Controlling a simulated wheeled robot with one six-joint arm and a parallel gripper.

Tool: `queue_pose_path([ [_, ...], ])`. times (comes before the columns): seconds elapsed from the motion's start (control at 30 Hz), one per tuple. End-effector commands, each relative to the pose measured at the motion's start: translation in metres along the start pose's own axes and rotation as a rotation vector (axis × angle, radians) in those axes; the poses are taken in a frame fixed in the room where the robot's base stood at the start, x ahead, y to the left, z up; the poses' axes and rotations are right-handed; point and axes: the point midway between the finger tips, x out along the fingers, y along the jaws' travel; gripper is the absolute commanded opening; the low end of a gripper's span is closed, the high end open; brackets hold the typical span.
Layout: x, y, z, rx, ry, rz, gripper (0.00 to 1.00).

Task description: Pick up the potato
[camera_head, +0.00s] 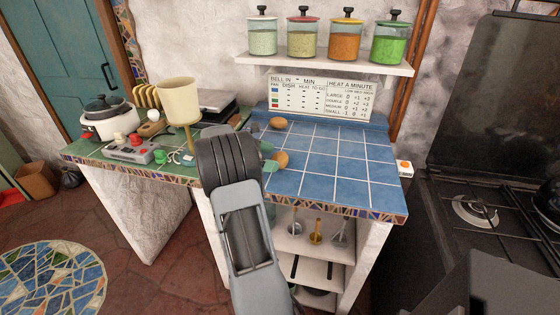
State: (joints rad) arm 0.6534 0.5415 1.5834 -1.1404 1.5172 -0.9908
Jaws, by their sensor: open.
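Two brown, rounded things that look like potatoes lie on the blue tiled counter (345,165). One potato (281,158) is near the counter's left part, right beside my gripper (271,157). The other brown, potato-like thing (278,123) lies farther back, near the wall. My gripper is mostly hidden behind my dark arm. Its greenish fingertips show just left of the nearer potato, open, one behind the other. I cannot tell whether they touch it.
On the left green counter stand a cream lamp (179,101), a white cooker (108,117) and a grey gadget (131,149). A shelf (325,65) with jars hangs above. A black stove (500,215) stands at right. The blue counter's right half is clear.

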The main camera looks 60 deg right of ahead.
Motion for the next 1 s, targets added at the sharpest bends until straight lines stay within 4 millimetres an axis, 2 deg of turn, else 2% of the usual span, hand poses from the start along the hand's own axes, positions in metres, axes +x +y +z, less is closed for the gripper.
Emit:
queue_pose_path([
  [0.23,0.034,0.001,-0.001,0.0,0.0,-0.002,1.0],
  [0.5,0.039,0.001,-0.001,0.0,0.001,0.0,1.0],
  [1.0,0.038,0.002,0.0,0.001,0.0,0.0,0.55],
])
